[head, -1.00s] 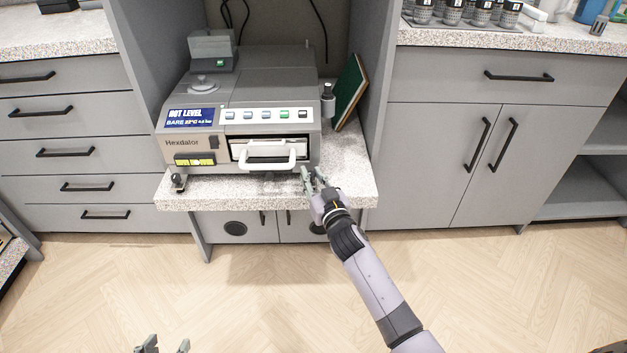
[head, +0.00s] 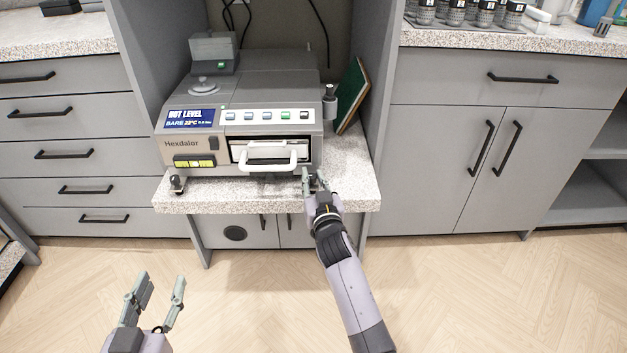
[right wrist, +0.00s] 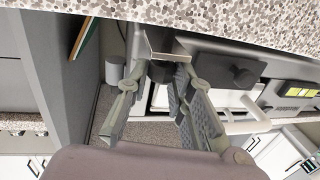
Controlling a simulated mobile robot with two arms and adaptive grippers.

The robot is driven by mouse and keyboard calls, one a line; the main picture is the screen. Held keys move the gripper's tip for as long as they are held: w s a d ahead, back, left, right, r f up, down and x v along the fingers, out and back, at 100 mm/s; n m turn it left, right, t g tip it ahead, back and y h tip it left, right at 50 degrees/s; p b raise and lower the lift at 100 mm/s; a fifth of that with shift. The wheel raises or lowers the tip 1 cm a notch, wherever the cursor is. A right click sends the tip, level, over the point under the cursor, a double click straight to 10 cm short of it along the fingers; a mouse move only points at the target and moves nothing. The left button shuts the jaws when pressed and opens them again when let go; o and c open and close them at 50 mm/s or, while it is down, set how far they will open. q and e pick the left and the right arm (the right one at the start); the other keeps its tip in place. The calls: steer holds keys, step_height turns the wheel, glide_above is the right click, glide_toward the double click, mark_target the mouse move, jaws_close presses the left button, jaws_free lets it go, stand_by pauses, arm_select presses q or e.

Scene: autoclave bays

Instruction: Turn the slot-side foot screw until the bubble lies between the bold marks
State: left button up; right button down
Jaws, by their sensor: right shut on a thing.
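The grey autoclave (head: 250,95) stands on a speckled shelf (head: 235,197). Its display (head: 190,118) appears to read "NOT LEVEL". The yellow level vial (head: 194,161) is at its lower left front; the bubble is too small to place against the marks. One foot screw (head: 177,183) shows below the vial. My right gripper (head: 315,178) is at the front right corner, shut on a small dark foot screw (right wrist: 174,92), which its fingers mostly hide in the head view. My left gripper (head: 161,281) is open and empty, low in front of the shelf.
A white tray handle (head: 268,160) sticks out beside my right gripper. A grey cylinder (head: 330,104) and a green book (head: 352,95) are right of the autoclave. Cabinets flank the bay. The floor in front is clear.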

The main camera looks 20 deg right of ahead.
steer(key=c, duration=1.4)
jaws_free()
steer(key=s, duration=0.8)
steer(key=s+a, duration=0.1)
steer(key=s, duration=0.3)
